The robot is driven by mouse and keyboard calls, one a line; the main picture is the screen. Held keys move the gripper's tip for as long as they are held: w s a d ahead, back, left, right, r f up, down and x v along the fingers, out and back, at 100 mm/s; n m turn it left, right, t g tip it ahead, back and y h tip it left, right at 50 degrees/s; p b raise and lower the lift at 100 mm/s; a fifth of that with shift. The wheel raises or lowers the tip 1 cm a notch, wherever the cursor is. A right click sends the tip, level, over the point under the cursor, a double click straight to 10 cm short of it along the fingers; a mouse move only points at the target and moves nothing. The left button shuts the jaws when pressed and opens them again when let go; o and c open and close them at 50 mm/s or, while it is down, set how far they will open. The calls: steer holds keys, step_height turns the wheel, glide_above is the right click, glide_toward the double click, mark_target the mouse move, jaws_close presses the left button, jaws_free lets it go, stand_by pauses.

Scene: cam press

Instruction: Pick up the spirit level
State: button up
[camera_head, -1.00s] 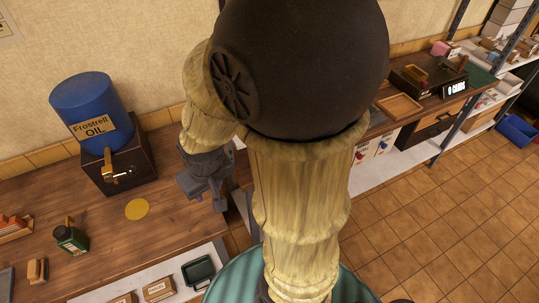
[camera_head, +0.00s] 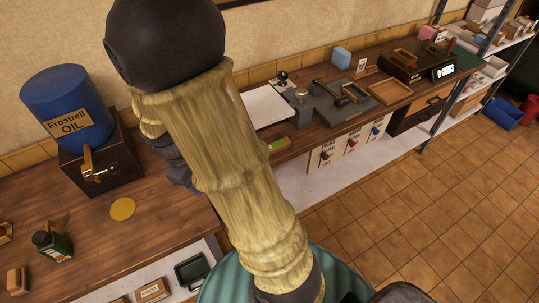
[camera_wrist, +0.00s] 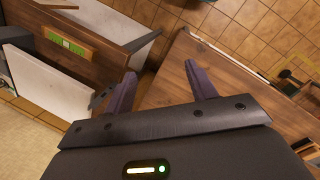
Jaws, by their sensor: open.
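The spirit level, a small wooden bar with a bright green window (camera_head: 277,144), lies at the front edge of the right-hand bench, beside a white plate. It also shows in the wrist view (camera_wrist: 67,42) at the upper left, outside the jaws. My gripper (camera_wrist: 160,76) is open and empty, its two purple-grey fingers spread over the gap between the benches and the wooden top. In the head view my arm hides most of the gripper; it is left of the level and apart from it.
A white plate (camera_head: 266,107), a dark metal block (camera_head: 340,108) and a wooden tray (camera_head: 390,91) stand near the level.

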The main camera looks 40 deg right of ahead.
steer(key=w+d+f+n+g+h+b, duration=0.2)
steer(key=w+d+f+n+h+b, duration=0.5)
steer(key=w+d+f+n+h, duration=0.2)
step_height(320, 180, down, 3)
steer(key=w+n+h, duration=0.1)
steer(key=w+h, duration=0.1)
steer(key=shift+w, duration=0.3)
steer(key=shift+f, duration=0.1)
steer(key=p+x, duration=0.2)
steer(key=x, duration=0.9)
steer(key=shift+s+d+f, duration=0.1)
steer(key=shift+s+d, duration=0.1)
steer(key=shift+d, duration=0.1)
steer(key=shift+d+f, duration=0.15)
